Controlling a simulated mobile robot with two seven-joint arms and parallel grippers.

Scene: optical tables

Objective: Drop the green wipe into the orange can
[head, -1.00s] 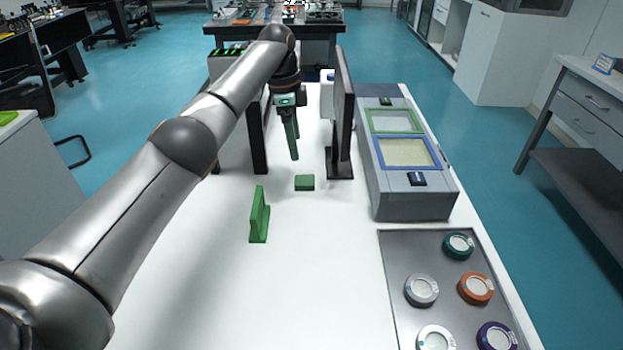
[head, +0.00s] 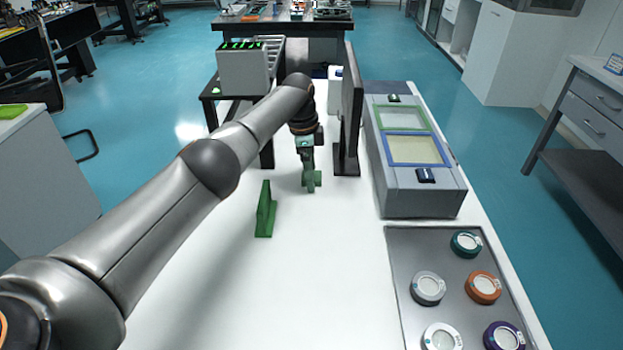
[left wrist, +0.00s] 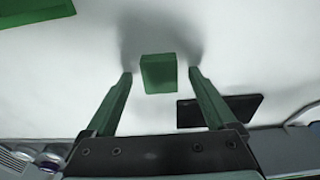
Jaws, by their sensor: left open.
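A small green block (left wrist: 159,73), which I take for the green wipe, lies on the white table. In the left wrist view it sits between the two fingertips of my left gripper (left wrist: 160,74), with a gap on each side. In the head view my left gripper (head: 311,184) is low over that spot, and its fingers largely hide the block. The gripper is open and holds nothing. A round orange-rimmed can (head: 484,287) sits in the grey tray at the lower right. My right gripper is not in view.
A green upright piece (head: 265,211) stands left of my gripper. A dark upright panel (head: 350,115) stands close on the right, with a grey box (head: 420,195) beyond it. Several other round cans share the grey tray (head: 405,257). The table's front middle is clear.

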